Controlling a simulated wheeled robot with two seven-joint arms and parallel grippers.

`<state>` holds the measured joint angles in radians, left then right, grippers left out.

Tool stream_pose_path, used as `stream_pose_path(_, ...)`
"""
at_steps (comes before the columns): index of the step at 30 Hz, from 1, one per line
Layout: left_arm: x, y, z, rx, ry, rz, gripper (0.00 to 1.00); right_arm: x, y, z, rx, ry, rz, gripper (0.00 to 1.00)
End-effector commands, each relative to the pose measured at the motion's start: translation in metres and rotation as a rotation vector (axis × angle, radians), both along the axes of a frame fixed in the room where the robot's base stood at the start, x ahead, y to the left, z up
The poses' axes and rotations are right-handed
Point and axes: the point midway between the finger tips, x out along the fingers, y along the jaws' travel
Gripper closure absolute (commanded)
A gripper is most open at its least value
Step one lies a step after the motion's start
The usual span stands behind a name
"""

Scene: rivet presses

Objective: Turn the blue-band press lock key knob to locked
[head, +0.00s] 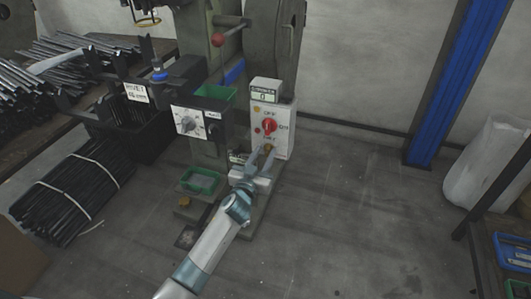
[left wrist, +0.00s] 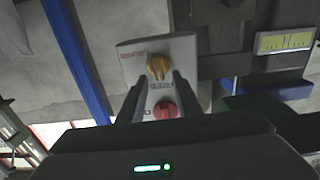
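A pale control box (head: 284,149) on the front of the press carries a red knob (head: 269,126) and, below it, a yellow knob (head: 268,147) that looks like the lock key knob. My left gripper (head: 262,154) is at the lower part of the box. In the left wrist view its two fingers (left wrist: 158,80) are spread apart, with the yellow knob (left wrist: 158,67) just beyond and between their tips. The red knob (left wrist: 165,108) also shows between the fingers. I cannot tell whether they touch the yellow knob. Its lettering is too small to read. My right gripper is out of view.
A small display (head: 265,91) sits on top of the box. A second panel with a grey dial (head: 188,122) and green trays (head: 201,181) are to the left. Bundled black rods (head: 70,195) lie on the floor. Floor to the right is clear up to a blue post (head: 446,85).

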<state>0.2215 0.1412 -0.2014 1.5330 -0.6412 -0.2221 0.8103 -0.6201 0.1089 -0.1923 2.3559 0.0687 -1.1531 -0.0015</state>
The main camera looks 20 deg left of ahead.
Motion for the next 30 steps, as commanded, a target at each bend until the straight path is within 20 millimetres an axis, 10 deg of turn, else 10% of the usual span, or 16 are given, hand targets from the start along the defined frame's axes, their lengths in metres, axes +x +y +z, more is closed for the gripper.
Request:
stream_pose_path(15, 0.0150, -0.0007, 0.0005, 0.000, -0.001, -0.001, 0.69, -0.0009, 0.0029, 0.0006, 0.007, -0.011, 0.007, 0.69)
stream_pose_path(20, 0.0148, -0.0007, 0.0004, 0.000, -0.001, 0.000, 1.00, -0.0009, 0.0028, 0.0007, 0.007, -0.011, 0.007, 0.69)
stream_pose_path(30, 0.0147, -0.0010, 0.0004, 0.015, -0.002, 0.000, 1.00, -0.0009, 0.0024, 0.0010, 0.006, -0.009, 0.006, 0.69)
